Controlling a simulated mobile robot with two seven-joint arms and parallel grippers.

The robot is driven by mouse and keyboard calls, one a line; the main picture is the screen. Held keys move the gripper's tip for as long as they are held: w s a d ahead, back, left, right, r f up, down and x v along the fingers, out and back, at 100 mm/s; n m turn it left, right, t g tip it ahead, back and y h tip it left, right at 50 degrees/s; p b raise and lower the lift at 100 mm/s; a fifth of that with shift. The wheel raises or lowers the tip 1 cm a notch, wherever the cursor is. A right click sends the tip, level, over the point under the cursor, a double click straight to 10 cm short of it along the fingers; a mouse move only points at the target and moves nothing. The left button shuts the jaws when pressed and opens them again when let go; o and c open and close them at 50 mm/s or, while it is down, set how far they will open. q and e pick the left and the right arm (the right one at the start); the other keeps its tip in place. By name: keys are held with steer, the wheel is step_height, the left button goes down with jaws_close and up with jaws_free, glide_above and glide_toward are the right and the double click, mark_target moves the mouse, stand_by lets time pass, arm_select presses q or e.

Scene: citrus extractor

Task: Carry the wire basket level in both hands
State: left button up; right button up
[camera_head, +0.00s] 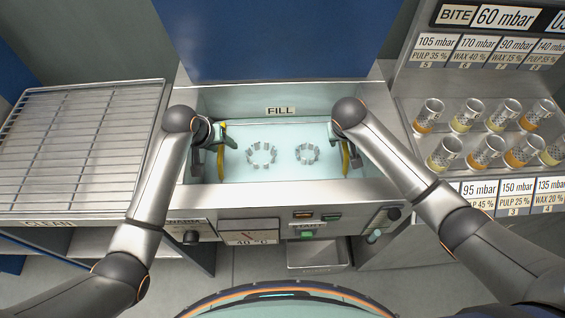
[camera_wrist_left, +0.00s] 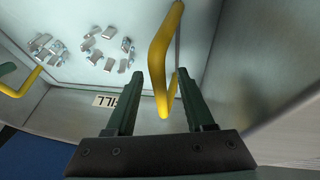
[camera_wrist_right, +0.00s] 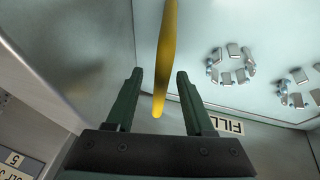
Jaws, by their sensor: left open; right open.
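Two yellow handles stand at the left (camera_head: 226,136) and right (camera_head: 345,160) ends of the pale basin under the FILL label. I take them as the wire basket's handles; its wire body cannot be made out. My left gripper (camera_head: 214,150) is open at the left handle; in the left wrist view that handle (camera_wrist_left: 162,62) passes between the open fingers. My right gripper (camera_head: 347,147) is open at the right handle; in the right wrist view that handle (camera_wrist_right: 166,60) runs between the open fingers. Two rings of small metal pieces (camera_head: 261,154) (camera_head: 307,153) show in the basin.
A wire rack (camera_head: 75,140) marked CLEAN lies to the left of the basin. Several glasses with orange and yellow contents (camera_head: 470,115) stand on a shelf at the right. A front panel with a green button (camera_head: 307,234) runs below the basin. The basin walls (camera_wrist_left: 250,90) are close beside both grippers.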

arm_select(q)
steer(key=shift+x, duration=1.1)
arm_select(e)
steer(key=shift+x, duration=1.15)
arm_select(q)
jaws_close()
arm_select(e)
jaws_close()
arm_select(q)
steer(key=shift+w+r, duration=0.2)
steer(key=shift+r, duration=0.1)
arm_select(e)
steer(key=shift+w+r, duration=0.15)
steer(key=shift+r, duration=0.1)
